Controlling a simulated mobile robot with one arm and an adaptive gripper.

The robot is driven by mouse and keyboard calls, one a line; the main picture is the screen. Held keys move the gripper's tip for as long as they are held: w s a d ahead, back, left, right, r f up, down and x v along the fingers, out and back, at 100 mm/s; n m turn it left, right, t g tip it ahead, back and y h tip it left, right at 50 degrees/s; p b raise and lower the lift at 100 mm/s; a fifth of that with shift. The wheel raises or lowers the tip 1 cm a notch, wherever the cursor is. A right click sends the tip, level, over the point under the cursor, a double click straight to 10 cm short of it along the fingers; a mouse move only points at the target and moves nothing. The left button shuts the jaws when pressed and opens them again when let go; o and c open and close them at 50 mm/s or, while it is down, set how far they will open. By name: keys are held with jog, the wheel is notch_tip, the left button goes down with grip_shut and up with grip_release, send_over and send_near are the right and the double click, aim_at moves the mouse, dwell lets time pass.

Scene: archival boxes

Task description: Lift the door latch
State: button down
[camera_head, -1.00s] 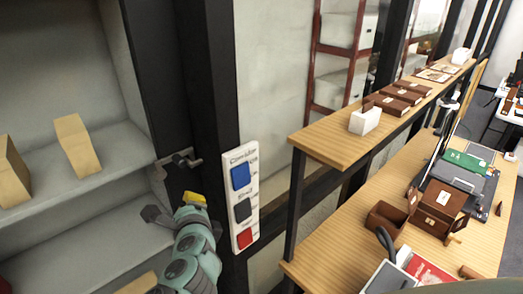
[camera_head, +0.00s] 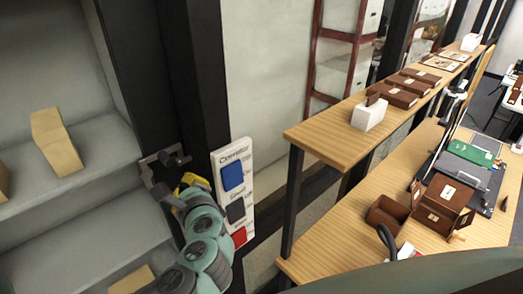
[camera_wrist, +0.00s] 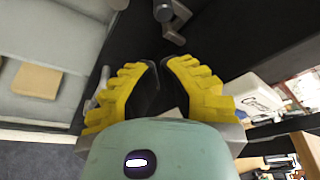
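The grey metal door latch (camera_head: 168,160) is on the dark door frame beside the shelves in the head view. In the wrist view its lever (camera_wrist: 175,32) shows at the top, just beyond my fingertips. My gripper (camera_head: 193,181) is just below and right of the latch in the head view. In the wrist view its yellow fingers with black pads (camera_wrist: 159,66) lean in and their tips are close together, with nothing seen between them. The gripper looks shut and empty. Whether it touches the latch is unclear, because the arm partly covers that area.
A white sign with blue, black and red squares (camera_head: 232,177) is close right of my gripper. Shelves with tan boxes (camera_head: 55,142) stand left. A wooden bench (camera_head: 345,206) with a raised shelf (camera_head: 320,138), carrying brown boxes, fills the right.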

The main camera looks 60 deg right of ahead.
jog(key=p+x, duration=0.5)
jog(key=x, duration=0.4)
dwell(0.3)
jog(key=shift+d, duration=0.1)
jog(key=shift+d+f+b, duration=0.1)
jog(key=shift+b, duration=0.25)
jog(key=shift+b, duration=0.35)
